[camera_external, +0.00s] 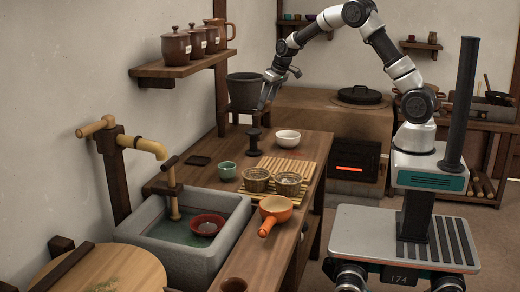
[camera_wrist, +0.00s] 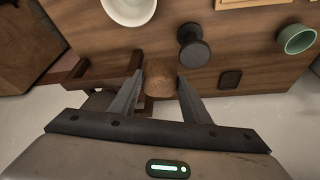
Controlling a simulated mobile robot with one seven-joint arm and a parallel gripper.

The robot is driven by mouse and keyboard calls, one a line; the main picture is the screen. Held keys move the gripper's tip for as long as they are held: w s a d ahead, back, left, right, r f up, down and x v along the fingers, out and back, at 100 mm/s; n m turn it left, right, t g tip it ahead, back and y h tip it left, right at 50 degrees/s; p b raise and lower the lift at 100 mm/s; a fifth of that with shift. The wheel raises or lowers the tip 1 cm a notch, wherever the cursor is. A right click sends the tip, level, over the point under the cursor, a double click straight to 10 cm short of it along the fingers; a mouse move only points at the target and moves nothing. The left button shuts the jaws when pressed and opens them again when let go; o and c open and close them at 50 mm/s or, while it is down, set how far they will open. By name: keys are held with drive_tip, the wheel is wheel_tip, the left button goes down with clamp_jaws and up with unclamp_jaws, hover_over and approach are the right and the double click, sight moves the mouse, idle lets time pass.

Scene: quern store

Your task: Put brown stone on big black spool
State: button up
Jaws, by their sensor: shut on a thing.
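The brown stone (camera_wrist: 160,79) is between the two fingers of my gripper (camera_wrist: 158,87) in the wrist view, and my gripper is shut on it. In the external view my gripper (camera_external: 265,104) hangs above the far left part of the wooden counter; I cannot make out the stone there. The black spool (camera_external: 254,142) stands upright on the counter, below my gripper, and its top looks bare. It also shows in the wrist view (camera_wrist: 195,51), apart from the stone, up and to the right of it.
A white bowl (camera_external: 288,140) stands right of the spool, and a green cup (camera_external: 228,172) nearer the camera. A small dark slab (camera_external: 200,160) lies left of it. A dark pot (camera_external: 245,91) is behind my gripper. Baskets (camera_external: 288,184) sit on a slatted mat (camera_external: 292,166).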

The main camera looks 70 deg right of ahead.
drive_tip(key=w+a+r+n+y, duration=0.1)
drive_tip(key=w+a+r+n, duration=0.25)
drive_tip(key=a, duration=0.25)
hover_over(251, 131)
drive_tip(key=s, duration=0.2)
drive_tip(key=f, duration=0.9)
drive_tip(key=shift+w+d+f+b, duration=0.2)
drive_tip(key=shift+d+f+b, duration=0.05)
drive_tip(key=shift+f+b, duration=0.1)
drive_tip(key=shift+f, duration=0.1)
drive_tip(key=shift+f, duration=0.15)
drive_tip(key=o, duration=1.3)
drive_tip(key=shift+c, duration=0.2)
